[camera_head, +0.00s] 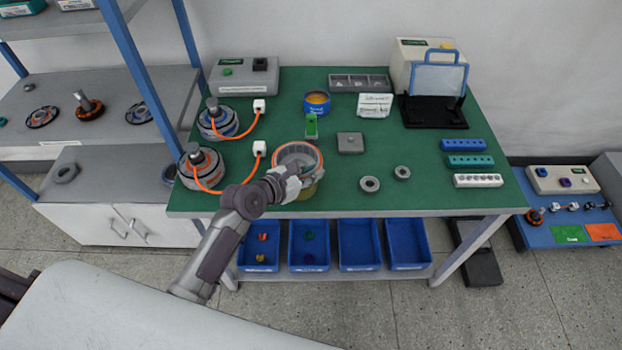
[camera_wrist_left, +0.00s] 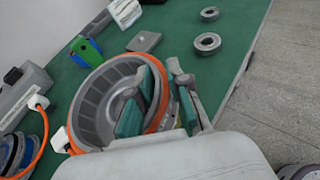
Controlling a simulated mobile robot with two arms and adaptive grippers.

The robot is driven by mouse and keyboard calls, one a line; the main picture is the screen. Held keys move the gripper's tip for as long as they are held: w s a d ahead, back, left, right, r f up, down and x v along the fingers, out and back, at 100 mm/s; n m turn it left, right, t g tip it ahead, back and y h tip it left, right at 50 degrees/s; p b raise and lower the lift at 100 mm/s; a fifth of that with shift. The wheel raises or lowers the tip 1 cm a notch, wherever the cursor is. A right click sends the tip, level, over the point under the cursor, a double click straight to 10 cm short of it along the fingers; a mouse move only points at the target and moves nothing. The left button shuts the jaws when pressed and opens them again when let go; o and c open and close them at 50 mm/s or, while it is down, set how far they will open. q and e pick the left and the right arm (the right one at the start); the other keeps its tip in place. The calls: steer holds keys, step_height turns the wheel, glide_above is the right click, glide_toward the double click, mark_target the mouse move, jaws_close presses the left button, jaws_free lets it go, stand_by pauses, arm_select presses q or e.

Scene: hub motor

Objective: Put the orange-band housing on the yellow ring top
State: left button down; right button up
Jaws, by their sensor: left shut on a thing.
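The orange-band housing (camera_head: 297,152) is a grey ribbed cup with an orange rim, near the front edge of the green table. My left gripper (camera_head: 291,172) is shut on the near side of its wall. In the left wrist view, one finger of the gripper (camera_wrist_left: 158,98) is inside the housing (camera_wrist_left: 93,103) and the other is outside. The yellow ring top (camera_head: 307,191) shows in part below the housing and behind my gripper. I cannot tell whether the housing touches it or hangs above it. My right gripper is not in view.
Two motor units (camera_head: 203,165) with orange cables stand to the left. A green-and-blue part (camera_head: 311,126) stands just behind the housing. A grey square block (camera_head: 350,143) and two grey rings (camera_head: 370,184) lie to the right.

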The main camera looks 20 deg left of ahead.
arm_select(q)
step_height(320, 180, down, 3)
steer(key=shift+r, duration=0.15)
steer(key=c, duration=1.1)
jaws_free()
steer(key=shift+s, duration=0.1)
steer(key=v, duration=1.2)
